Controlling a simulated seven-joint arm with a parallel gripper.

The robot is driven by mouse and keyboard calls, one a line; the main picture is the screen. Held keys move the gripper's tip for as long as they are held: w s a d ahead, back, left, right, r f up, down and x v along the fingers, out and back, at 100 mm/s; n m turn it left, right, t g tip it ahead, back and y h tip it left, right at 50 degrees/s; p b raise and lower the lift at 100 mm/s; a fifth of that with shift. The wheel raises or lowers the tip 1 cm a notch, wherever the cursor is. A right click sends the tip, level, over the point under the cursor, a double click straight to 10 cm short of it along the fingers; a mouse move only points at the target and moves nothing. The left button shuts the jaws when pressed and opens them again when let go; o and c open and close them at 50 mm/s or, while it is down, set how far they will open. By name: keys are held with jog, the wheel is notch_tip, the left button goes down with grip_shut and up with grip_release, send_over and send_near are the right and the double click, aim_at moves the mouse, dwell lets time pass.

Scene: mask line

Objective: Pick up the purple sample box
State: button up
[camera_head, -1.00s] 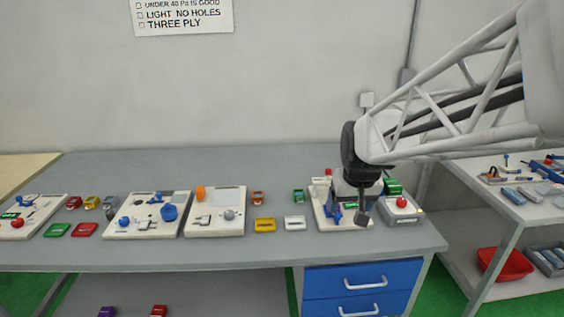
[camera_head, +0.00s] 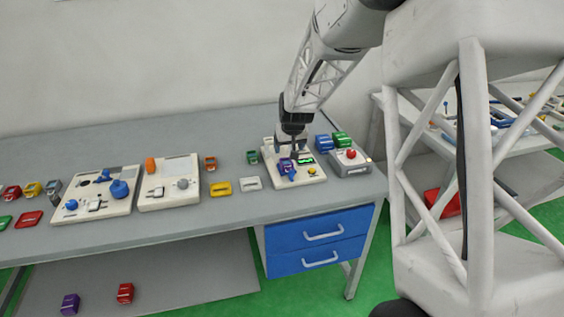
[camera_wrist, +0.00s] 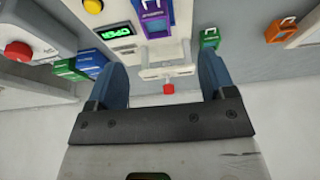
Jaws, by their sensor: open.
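A purple sample box (camera_head: 287,165) sits at the blue part of the white fixture (camera_head: 310,180) at the right end of the bench. It also shows at the top of the wrist view (camera_wrist: 154,24), beyond my fingertips. Another purple box (camera_head: 69,304) is on the lower shelf. My gripper (camera_head: 293,146) is over the back part of the fixture, behind the first purple box. In the wrist view its two blue fingers stand apart (camera_wrist: 162,82) with no box between them; a white bar with a red-tipped lever (camera_wrist: 168,88) lies just beyond.
A grey unit with a red button (camera_head: 351,155) is right of the fixture. Blue (camera_head: 323,143) and green (camera_head: 341,139) boxes stand behind it. Yellow (camera_head: 221,188) and white (camera_head: 250,184) boxes lie left. Bare bench (camera_head: 190,225) runs along the front.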

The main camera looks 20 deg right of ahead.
aim_at(286, 161)
jog(key=w+f, duration=0.1)
jog(key=w+d+f, duration=0.1)
jog(key=w, duration=0.1)
jog(key=shift+f, duration=0.4)
jog(key=shift+x, duration=1.3)
jog(key=shift+x, duration=2.6)
